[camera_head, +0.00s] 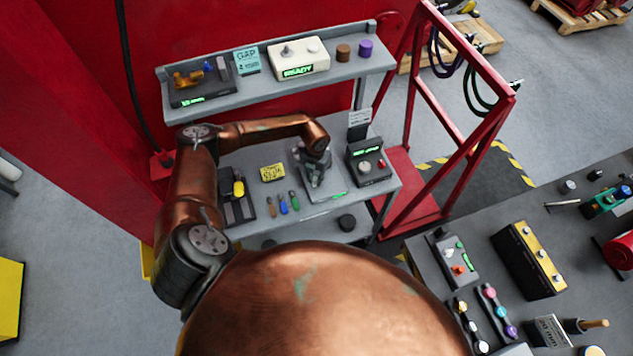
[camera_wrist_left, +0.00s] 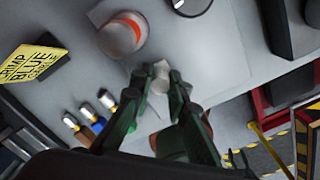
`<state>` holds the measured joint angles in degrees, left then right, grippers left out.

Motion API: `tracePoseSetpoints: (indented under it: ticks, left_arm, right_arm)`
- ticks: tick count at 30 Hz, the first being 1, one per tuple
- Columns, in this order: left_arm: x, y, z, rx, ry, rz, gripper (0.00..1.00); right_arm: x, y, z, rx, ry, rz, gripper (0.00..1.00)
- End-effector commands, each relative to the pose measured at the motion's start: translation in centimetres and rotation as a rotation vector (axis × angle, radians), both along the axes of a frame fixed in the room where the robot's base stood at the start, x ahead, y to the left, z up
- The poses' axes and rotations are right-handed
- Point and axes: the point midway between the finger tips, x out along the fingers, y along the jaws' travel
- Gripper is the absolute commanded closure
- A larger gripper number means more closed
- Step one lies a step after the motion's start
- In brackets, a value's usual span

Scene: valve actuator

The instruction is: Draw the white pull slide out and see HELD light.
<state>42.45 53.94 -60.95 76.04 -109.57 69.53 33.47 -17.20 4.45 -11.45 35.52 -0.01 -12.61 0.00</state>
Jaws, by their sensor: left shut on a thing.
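My left gripper (camera_head: 318,176) is over a grey panel (camera_head: 334,190) on the lower bench. In the left wrist view its two fingers (camera_wrist_left: 165,82) are closed around a small whitish piece, which looks like the pull slide (camera_wrist_left: 162,69). The fingers hide much of the piece, so I cannot tell how far out it is. A pale round part with an orange-red band (camera_wrist_left: 123,35) stands beside it. A small green lit strip (camera_head: 339,196) shows at the panel's front edge; its word is too small to read. My right gripper is in neither view.
Right of the panel stands a dark box (camera_head: 368,162) with a green display and knobs. Left are a yellow sign (camera_head: 272,172), small coloured-handled tools (camera_head: 282,205) and a dark unit with a yellow part (camera_head: 238,190). A shelf (camera_head: 240,97) with a READY box (camera_head: 299,58) is above.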

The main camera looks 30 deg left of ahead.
Motion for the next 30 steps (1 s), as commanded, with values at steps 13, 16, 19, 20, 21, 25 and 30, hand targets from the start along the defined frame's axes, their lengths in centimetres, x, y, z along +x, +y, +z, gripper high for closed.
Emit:
tracePoseSetpoints:
  ticks: [13,16,19,20,21,25,30]
  left_arm:
    - [0.1,0.2,-0.1,0.001,0.001,0.0,0.74]
    - [0.1,0.2,-0.1,0.001,0.001,0.0,0.68]
    - [0.1,0.2,-0.1,0.001,0.001,0.0,0.64]
    - [0.1,0.2,-0.1,0.001,0.001,0.0,0.64]
    - [0.1,0.2,-0.1,0.001,0.0,0.0,0.64]
    - [0.1,0.2,0.0,0.001,0.0,0.0,0.64]
    - [0.2,0.2,1.3,-0.001,-0.002,-0.001,0.64]
  right_arm:
    - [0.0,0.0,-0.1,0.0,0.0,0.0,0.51]
    - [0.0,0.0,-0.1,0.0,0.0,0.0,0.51]
    - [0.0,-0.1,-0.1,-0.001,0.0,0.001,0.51]
    - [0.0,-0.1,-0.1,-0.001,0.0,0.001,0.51]
    - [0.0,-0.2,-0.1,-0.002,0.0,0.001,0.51]
    - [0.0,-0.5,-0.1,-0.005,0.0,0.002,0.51]
    - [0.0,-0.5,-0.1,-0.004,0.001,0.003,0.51]
